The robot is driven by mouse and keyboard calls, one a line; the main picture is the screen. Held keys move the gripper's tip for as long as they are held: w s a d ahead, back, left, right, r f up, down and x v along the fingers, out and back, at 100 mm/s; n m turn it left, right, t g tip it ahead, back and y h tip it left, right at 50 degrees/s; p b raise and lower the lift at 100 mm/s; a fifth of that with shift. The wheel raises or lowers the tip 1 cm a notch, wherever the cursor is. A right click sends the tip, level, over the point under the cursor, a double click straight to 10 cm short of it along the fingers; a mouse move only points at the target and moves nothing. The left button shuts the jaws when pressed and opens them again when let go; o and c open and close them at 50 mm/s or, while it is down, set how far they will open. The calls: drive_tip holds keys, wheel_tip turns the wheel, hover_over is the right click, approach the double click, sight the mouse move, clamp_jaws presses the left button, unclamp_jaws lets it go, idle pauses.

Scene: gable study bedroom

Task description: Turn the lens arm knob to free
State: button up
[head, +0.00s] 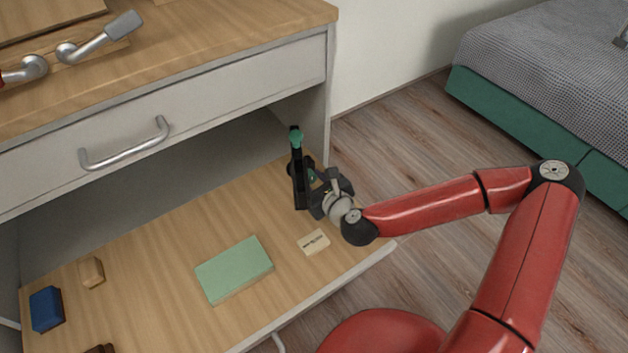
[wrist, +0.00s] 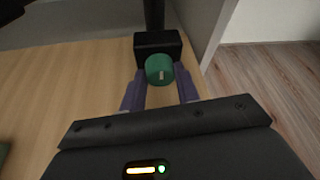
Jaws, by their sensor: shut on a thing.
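A black stand (head: 299,185) with a green piece at its top stands upright at the right back of the low wooden surface. In the wrist view, a round green knob (wrist: 160,68) sits on the front of a black block (wrist: 158,45) at the foot of a dark post. A short pale mark on the knob's face runs nearly upright. My gripper (wrist: 160,84) is shut on the green knob, with one finger on each side. In the head view my gripper (head: 319,192) is at the stand's right side and hides most of the knob.
A small card (head: 313,242) with unreadable print and a green book (head: 234,269) lie in front of the stand. A wooden block (head: 92,272) and a blue block (head: 46,309) are at left. A drawer front (head: 200,115) overhangs the surface behind; open floor (head: 440,130) lies right.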

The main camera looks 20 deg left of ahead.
drive_tip(key=o, duration=0.7)
drive_tip(key=v, duration=0.2)
drive_tip(key=p+v, duration=0.1)
drive_tip(key=v, duration=0.1)
drive_tip(key=p+v, duration=0.1)
drive_tip(key=shift+s+d+r, duration=0.2)
drive_tip(key=shift+d+r, duration=0.05)
drive_tip(key=shift+r, duration=0.15)
drive_tip(key=shift+r+p, duration=0.2)
drive_tip(key=shift+p, duration=0.9)
drive_tip(key=p, duration=0.2)
drive_tip(key=shift+s+d+r+p, duration=0.1)
drive_tip(key=shift+d+p, duration=0.2)
drive_tip(key=shift+p, duration=0.05)
drive_tip(key=p, duration=0.1)
drive_tip(key=s+p, duration=0.1)
drive_tip(key=p, duration=0.1)
drive_tip(key=shift+d, duration=0.25)
drive_tip(key=shift+s+d+p, duration=0.1)
drive_tip(key=shift+s+p, duration=0.05)
drive_tip(key=shift+p, duration=0.3)
